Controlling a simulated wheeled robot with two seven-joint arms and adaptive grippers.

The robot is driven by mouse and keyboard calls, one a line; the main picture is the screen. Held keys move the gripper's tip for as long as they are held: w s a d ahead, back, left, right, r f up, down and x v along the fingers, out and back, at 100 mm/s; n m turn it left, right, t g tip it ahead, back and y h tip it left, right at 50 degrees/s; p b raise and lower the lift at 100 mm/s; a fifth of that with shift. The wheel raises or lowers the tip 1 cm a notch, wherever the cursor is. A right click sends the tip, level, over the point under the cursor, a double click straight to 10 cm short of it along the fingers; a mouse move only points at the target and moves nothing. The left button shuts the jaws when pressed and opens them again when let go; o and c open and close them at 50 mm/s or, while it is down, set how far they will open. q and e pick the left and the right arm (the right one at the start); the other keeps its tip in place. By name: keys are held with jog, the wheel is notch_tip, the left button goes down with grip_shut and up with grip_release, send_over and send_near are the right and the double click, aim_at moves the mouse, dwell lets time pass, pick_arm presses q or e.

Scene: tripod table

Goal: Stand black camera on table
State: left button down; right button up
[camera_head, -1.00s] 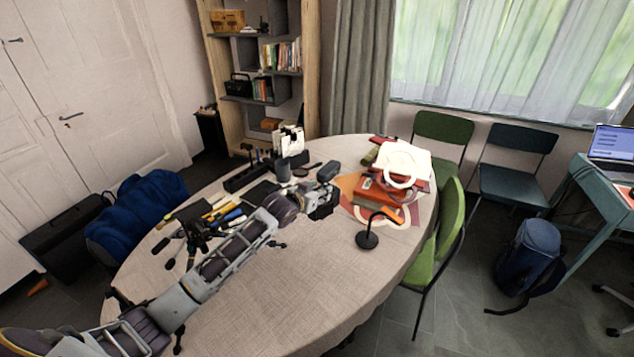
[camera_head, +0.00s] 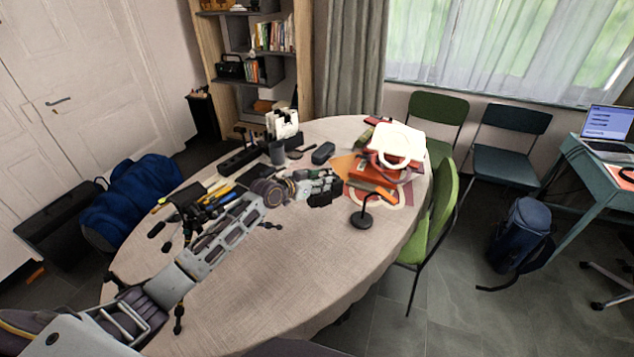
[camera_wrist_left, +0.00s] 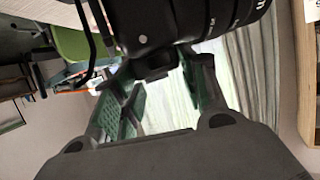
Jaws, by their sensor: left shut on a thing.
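The black camera (camera_head: 322,198) is at the end of my left arm, over the middle of the round table (camera_head: 270,290). My left gripper (camera_head: 320,183) is shut on it. In the left wrist view the camera's dark body and lens (camera_wrist_left: 165,25) fill the top, at the gripper's fingers (camera_wrist_left: 160,95). In the head view the camera's underside is hidden, so I cannot tell whether it touches the cloth. A black tripod (camera_head: 186,205) stands partly behind my left arm, its legs spread on the cloth. My right gripper is not in view.
Pens (camera_head: 215,195) lie near the tripod. The table's front is clear.

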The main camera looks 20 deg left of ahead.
aim_at(319, 194)
pick_arm(q)
jog(key=shift+w+r+m+h, duration=0.15)
jog(key=shift+r+m+h, duration=0.25)
jog(key=shift+h, duration=0.1)
jog(key=shift+f, duration=0.15)
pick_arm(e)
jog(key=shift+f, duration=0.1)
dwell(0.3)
